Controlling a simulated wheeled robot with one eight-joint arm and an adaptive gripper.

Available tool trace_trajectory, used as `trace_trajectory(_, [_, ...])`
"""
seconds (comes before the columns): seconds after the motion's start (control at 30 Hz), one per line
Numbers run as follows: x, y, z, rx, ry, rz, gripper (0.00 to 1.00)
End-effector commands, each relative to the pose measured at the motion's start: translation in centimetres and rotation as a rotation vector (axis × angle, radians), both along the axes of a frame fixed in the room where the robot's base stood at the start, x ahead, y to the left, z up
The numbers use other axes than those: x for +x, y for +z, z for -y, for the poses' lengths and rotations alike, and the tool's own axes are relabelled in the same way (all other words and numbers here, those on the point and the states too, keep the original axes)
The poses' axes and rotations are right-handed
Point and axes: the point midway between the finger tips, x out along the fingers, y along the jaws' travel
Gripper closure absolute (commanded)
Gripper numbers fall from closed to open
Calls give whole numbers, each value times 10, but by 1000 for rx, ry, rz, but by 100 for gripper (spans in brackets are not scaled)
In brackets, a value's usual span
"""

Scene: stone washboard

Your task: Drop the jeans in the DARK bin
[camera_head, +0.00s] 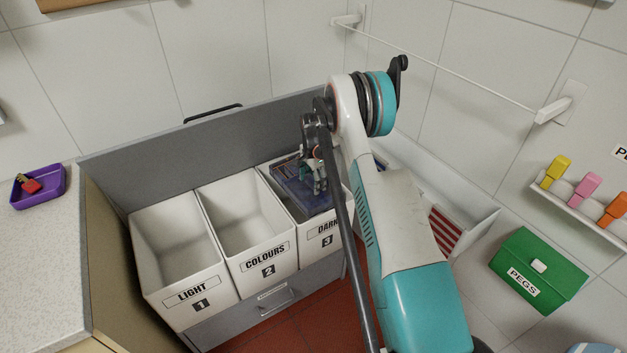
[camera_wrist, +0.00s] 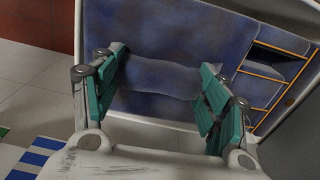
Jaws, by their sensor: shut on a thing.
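The dark blue folded jeans (camera_head: 295,188) with orange stitching are at the mouth of the white DARK bin (camera_head: 318,238), number 3. My gripper (camera_head: 318,180) is over that bin, shut on the jeans. In the wrist view the jeans (camera_wrist: 175,35) fill most of the space between and beyond the teal fingers (camera_wrist: 163,88), and a fold is pinched between them. The bin's pale rim (camera_wrist: 150,125) runs around the jeans there. How deep the jeans sit in the bin cannot be told; my arm hides the bin's right side.
The COLOURS bin (camera_head: 262,262) and LIGHT bin (camera_head: 186,298) stand to the left and look empty. A grey panel (camera_head: 200,155) rises behind the bins. A green PEGS box (camera_head: 538,270) is on the right, and a purple tray (camera_head: 40,188) sits on the left counter.

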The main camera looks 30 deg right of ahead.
Motion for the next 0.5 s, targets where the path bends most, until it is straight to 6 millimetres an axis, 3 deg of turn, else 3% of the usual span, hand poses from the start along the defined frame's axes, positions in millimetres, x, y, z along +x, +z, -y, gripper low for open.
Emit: trace_trajectory(0.5, [0,-52,0,0,0,0,99])
